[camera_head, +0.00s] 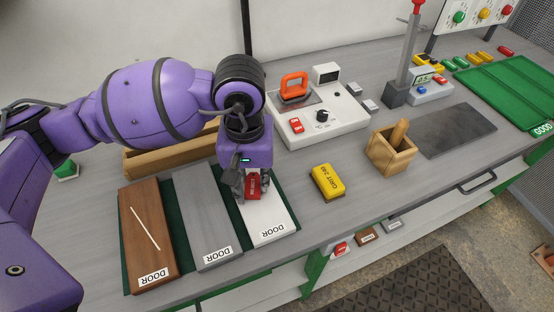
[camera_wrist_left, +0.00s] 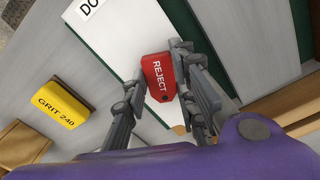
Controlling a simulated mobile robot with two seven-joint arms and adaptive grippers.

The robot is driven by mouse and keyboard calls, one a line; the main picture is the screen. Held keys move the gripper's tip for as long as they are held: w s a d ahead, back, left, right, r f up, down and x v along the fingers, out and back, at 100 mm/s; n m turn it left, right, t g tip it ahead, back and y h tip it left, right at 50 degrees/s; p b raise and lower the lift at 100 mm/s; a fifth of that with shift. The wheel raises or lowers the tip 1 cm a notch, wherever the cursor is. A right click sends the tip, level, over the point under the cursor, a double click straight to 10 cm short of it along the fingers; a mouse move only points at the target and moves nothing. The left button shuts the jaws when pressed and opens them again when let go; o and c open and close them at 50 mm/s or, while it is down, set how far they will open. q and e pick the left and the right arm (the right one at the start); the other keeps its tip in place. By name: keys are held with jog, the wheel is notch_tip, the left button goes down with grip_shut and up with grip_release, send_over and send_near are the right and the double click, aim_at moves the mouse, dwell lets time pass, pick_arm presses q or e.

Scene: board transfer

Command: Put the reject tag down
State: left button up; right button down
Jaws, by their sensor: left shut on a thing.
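The red reject tag (camera_wrist_left: 159,78) sits between the fingers of my left gripper (camera_wrist_left: 156,85), which is shut on it. In the head view the tag (camera_head: 252,185) shows just below my left gripper (camera_head: 250,190), over the white door board (camera_head: 268,222). The word REJECT is readable in the wrist view. The white board lies at the right of the green mat, beside a grey door board (camera_head: 203,220) and a brown door board (camera_head: 148,245) with a pale line across it. I cannot tell whether the tag touches the white board. My right gripper is not in view.
A yellow GRIT 240 block (camera_head: 327,181) lies right of the white board. A wooden box (camera_head: 391,152) and a dark grey plate (camera_head: 457,131) are farther right. A white device (camera_head: 320,122) with an orange handle stands behind. A wooden trough (camera_head: 165,155) lies behind the boards.

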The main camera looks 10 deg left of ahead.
aim_at(253, 186)
pick_arm(q)
jog(key=shift+f, duration=0.15)
jog(key=o, duration=0.4)
jog(key=shift+f, duration=0.1)
jog(key=o, duration=0.5)
notch_tip(253, 186, up, 13)
jog(key=shift+f, duration=0.15)
